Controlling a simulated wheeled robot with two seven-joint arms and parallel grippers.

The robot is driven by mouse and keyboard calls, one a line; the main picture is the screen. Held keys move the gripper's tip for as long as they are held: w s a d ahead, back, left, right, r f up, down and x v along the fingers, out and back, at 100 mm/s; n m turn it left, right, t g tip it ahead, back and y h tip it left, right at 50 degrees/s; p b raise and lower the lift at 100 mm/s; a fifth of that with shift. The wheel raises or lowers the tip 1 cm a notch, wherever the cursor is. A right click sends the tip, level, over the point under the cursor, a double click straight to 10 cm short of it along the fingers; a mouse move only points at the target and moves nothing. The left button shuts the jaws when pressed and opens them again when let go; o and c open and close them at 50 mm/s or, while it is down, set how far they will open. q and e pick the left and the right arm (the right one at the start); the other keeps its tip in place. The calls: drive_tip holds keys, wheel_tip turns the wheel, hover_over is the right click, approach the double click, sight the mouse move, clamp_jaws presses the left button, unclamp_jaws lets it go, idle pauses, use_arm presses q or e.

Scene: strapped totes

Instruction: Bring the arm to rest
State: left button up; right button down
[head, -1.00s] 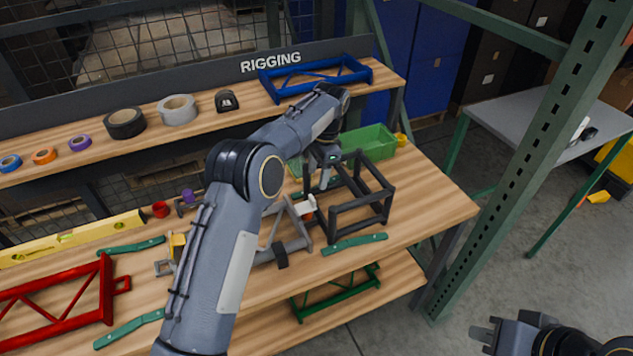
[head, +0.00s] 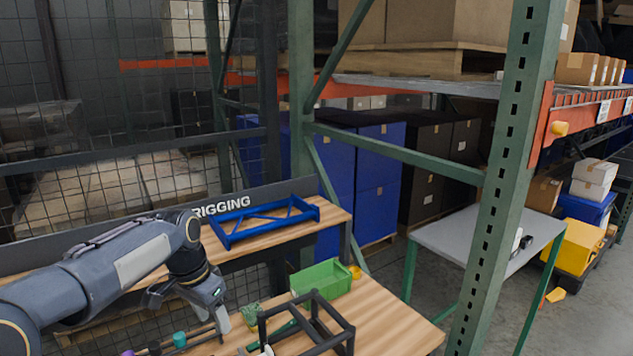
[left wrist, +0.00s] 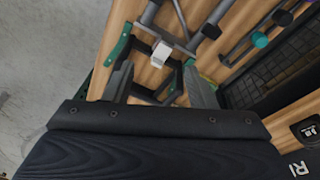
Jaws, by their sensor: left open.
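My left arm reaches in from the left in the head view. Its gripper (head: 222,325) hangs above the wooden bench (head: 400,325), left of a black open frame (head: 345,338). In the left wrist view the two fingers of the left gripper (left wrist: 160,80) stand wide apart with nothing held between them. A grey frame with a white block (left wrist: 161,52) lies below and beyond the fingers, apart from them as far as I can tell. My right gripper is out of view.
A green bin (head: 322,280) stands behind the black frame. A blue frame (head: 265,222) lies on the upper shelf. Rods with coloured ends (head: 179,340) are left of the gripper. A green rack post (head: 500,190) and a grey table (head: 470,240) stand at right.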

use_arm(q)
drive_tip(key=s+a+r+n+t+h, duration=0.1)
drive_tip(key=s+a+r+n, duration=0.15)
drive_tip(key=s, duration=0.65)
drive_tip(key=s+d+f+n+t, duration=0.1)
drive_tip(key=s+f+n, duration=0.1)
drive_tip(key=s, duration=0.8)
drive_tip(key=s+d+f+n+t+h, duration=0.1)
drive_tip(key=s+f+n+t, duration=0.1)
drive_tip(key=s, duration=0.7)
drive_tip(key=shift+s+d+f+n+t, duration=0.3)
drive_tip(key=shift+s+d+f+n, duration=0.1)
drive_tip(key=shift+f+n, duration=0.45)
